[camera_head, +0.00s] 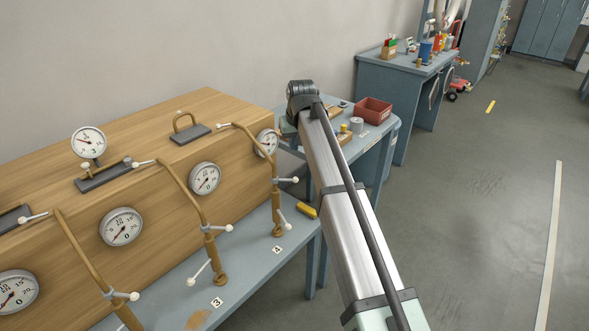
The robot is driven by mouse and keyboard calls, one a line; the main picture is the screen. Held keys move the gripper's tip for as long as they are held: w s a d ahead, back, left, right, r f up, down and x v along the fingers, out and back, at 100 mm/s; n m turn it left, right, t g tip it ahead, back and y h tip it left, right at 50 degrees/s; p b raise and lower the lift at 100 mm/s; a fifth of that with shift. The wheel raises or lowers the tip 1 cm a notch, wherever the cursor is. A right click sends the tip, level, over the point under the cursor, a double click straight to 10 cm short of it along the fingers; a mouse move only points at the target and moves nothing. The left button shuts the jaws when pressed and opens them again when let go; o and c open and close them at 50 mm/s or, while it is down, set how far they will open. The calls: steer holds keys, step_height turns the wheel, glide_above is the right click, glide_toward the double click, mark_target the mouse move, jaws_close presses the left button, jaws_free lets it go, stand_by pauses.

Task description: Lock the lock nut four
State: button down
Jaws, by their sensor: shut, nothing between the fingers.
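The station marked 4 (278,250) is at the right end of the wooden console, on the blue-grey bench. Its brown pipe (258,145) runs from a white-knobbed fitting on the console down to a brown base (277,231). A small cross handle with a white end (295,180) sits partway up the pipe, and a lower handle with a white tip (284,222) is by the base. I cannot tell which part is lock nut four or whether it is locked. My arm reaches up right of station 4; my gripper is not visible.
A pressure gauge (267,142) is behind pipe 4. Station 3's pipe (184,190) stands to the left, with more gauges and pipes beyond. A yellow object (305,210) lies right of station 4. A side table with a red bin (373,110) is behind my arm. Floor at right is open.

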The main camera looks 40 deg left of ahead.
mark_target(296, 180)
steer(key=x, duration=1)
steer(key=shift+s+d+f, duration=0.2)
steer(key=shift+s+d, duration=0.35)
steer(key=shift+d, duration=0.3)
steer(key=shift+s+d+f, duration=0.15)
steer(key=shift+s+d, duration=0.4)
steer(key=shift+d, duration=0.3)
steer(key=shift+s, duration=0.1)
